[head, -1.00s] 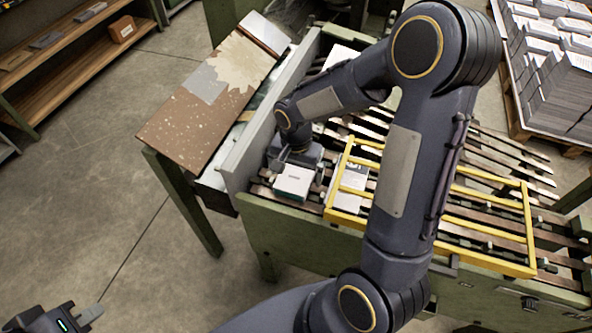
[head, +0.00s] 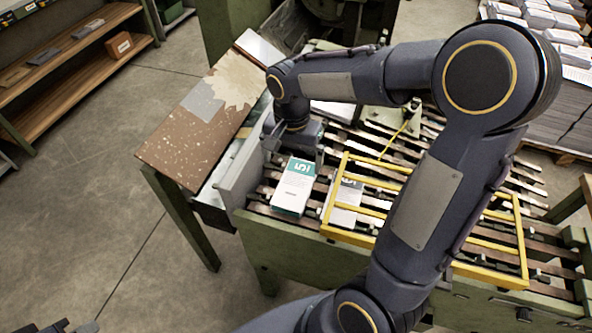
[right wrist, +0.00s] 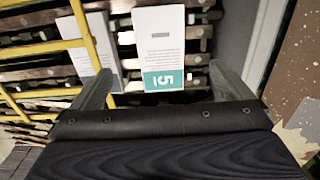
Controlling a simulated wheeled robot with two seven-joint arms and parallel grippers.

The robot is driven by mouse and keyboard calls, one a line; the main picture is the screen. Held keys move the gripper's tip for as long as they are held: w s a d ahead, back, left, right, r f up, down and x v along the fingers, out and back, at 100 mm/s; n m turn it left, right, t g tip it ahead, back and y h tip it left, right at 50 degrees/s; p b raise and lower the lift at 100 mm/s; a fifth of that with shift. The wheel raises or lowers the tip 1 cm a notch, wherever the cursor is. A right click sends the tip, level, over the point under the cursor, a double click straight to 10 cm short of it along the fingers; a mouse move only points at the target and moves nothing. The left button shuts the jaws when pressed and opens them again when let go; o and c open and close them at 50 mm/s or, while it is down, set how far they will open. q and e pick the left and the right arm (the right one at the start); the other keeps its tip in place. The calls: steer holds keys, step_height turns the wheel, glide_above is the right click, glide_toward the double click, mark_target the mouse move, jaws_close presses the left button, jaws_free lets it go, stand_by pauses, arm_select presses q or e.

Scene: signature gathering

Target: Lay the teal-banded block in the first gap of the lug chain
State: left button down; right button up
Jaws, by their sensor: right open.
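The teal-banded block (head: 294,187) is white with a teal end marked "51". It lies on the slatted lug chain (head: 262,193), between the grey side plate and the yellow frame. In the right wrist view the block (right wrist: 160,40) lies ahead of the fingers, teal end nearest. My right gripper (head: 293,152) is open and empty just behind the block; in the right wrist view its fingers (right wrist: 165,90) stand apart on either side of the teal end. My left gripper (head: 75,328) is barely visible at the bottom left edge, its jaws unclear.
A yellow guard frame (head: 333,196) covers the chain to the right, with another white block (head: 347,193) under it. A grey plate (head: 238,172) and a speckled brown board (head: 190,140) stand to the left. Shelves (head: 75,60) and a paper pallet (head: 560,120) are farther off.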

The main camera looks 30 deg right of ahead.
steer(key=s+a+r+n+t+y, duration=0.2)
steer(key=s+n, duration=0.2)
steer(key=s, duration=0.4)
steer(key=s+a+r+n+t+y, duration=0.1)
steer(key=s+a+r+n+t, duration=0.1)
steer(key=s, duration=0.6)
steer(key=shift+s+r+n+t+y, duration=0.25)
steer(key=shift+s+n+t+y, duration=0.15)
steer(key=shift+n+t, duration=0.55)
